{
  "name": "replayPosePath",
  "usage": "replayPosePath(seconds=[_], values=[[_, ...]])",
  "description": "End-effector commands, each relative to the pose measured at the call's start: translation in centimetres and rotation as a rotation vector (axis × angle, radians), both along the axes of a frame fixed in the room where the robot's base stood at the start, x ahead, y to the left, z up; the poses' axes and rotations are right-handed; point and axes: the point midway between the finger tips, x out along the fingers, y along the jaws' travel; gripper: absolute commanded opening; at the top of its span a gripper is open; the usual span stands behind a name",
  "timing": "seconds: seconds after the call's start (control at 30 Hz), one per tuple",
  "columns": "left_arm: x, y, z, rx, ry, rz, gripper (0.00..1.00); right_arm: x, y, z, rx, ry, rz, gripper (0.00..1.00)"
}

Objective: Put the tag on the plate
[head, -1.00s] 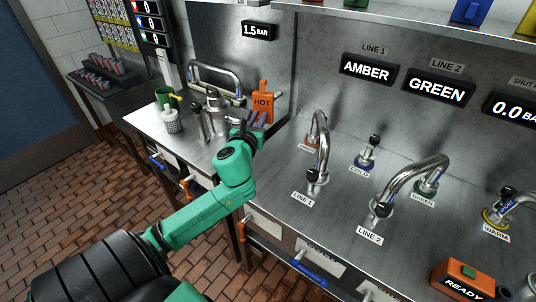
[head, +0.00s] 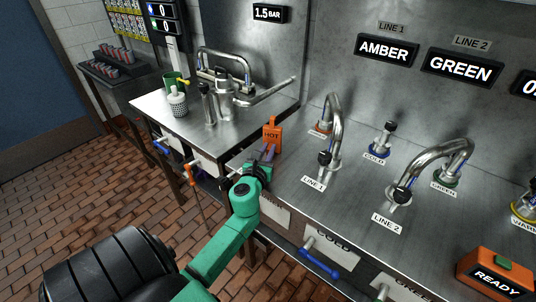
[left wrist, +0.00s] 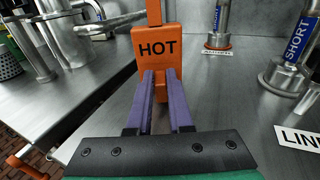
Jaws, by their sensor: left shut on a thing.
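The orange tag marked HOT (head: 271,138) is upright in the purple fingers of my left gripper (head: 266,154), near the counter's left front area. In the left wrist view the tag (left wrist: 157,45) faces the camera, its lower part between the fingertips (left wrist: 160,80). I cannot tell whether it touches the steel. White label plates sit along the counter's front face; one reads COLD (head: 332,246), and one left of it (head: 275,210) is partly hidden by my arm. I cannot tell which plate is meant. My right gripper is out of view.
The LINE 1 tap (head: 332,130) and LINE 2 tap (head: 430,165) stand to the right. An orange READY box (head: 496,274) is at the lower right.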

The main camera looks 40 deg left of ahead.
Motion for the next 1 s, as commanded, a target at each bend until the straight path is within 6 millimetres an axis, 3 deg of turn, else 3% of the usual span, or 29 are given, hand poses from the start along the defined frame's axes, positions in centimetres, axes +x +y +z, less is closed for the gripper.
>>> replayPosePath(seconds=[0.2,0.23,0.3,0.67,0.83,1.0], values=[[0.0,0.0,-0.2,0.001,-0.001,0.000,0.00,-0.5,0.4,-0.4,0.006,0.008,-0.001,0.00],[0.0,0.0,-0.1,0.001,-0.001,0.000,0.26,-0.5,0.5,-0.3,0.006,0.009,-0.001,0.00],[0.0,0.0,-0.1,0.001,-0.001,0.000,0.49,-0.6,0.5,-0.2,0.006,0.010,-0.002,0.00],[0.0,0.0,0.5,-0.001,-0.001,0.000,0.49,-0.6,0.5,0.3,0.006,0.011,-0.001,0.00],[-2.5,-1.1,0.2,0.000,0.002,-0.001,0.49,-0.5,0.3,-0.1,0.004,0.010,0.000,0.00],[-6.8,-3.0,0.3,-0.001,0.003,-0.001,0.49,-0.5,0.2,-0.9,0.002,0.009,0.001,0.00]])
